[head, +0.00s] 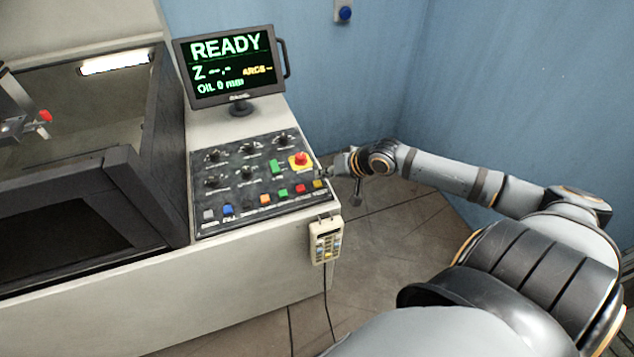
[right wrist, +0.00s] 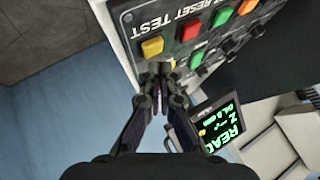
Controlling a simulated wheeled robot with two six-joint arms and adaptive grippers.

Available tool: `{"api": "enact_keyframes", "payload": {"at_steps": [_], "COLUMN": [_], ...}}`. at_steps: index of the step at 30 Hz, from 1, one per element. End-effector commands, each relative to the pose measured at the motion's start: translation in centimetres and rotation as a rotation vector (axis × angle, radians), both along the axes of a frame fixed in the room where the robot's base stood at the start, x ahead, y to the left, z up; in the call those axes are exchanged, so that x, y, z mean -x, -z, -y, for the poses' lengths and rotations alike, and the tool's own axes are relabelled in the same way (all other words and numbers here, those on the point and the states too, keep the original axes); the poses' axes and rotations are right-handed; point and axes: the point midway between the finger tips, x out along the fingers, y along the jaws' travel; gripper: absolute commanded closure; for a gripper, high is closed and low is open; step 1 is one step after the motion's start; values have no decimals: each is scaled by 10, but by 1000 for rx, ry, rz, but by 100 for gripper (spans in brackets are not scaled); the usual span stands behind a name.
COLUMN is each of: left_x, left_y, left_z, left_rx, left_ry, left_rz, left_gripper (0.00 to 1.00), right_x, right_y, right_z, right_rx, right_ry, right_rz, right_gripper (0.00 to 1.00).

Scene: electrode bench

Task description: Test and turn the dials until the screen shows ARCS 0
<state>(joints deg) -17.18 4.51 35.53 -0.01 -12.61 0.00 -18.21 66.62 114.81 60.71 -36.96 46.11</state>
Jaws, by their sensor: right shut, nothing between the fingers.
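The screen (head: 229,66) reads READY, Z --.-, ARCS -- and OIL 0 mm. Several black dials sit on the dark control panel (head: 232,206), among them an upper middle dial (head: 248,149) and a lower left dial (head: 212,182). The yellow button (head: 318,184) is at the panel's right end; in the right wrist view this yellow button (right wrist: 152,46) is beside the word TEST. My right gripper (head: 326,173) is shut and empty by the panel's right edge, close to the yellow button. Its fingertips (right wrist: 160,68) show just below that button in the wrist view. My left gripper is out of view.
A red mushroom button (head: 300,158) on a yellow base stands near my right gripper. Other coloured buttons line the panel's front. A corded keypad (head: 325,241) hangs on the bench front. A dark-framed tank (head: 120,190) stands at left.

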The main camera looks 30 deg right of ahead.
Motion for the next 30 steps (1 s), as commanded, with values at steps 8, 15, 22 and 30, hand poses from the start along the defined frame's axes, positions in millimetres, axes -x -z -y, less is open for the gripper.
{"api": "enact_keyframes", "payload": {"at_steps": [8,15,22,30], "left_x": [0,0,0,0], "left_y": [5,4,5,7], "left_z": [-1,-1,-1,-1], "left_rx": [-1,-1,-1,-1], "left_ry": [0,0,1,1], "left_rz": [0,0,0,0], "left_gripper": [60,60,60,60], "right_x": [0,0,0,0], "right_y": [8,9,10,13], "right_z": [0,0,0,0], "right_rx": [-3,0,0,0], "right_ry": [2,0,0,0], "right_rz": [0,0,0,0], "right_gripper": [100,100,100,100]}}
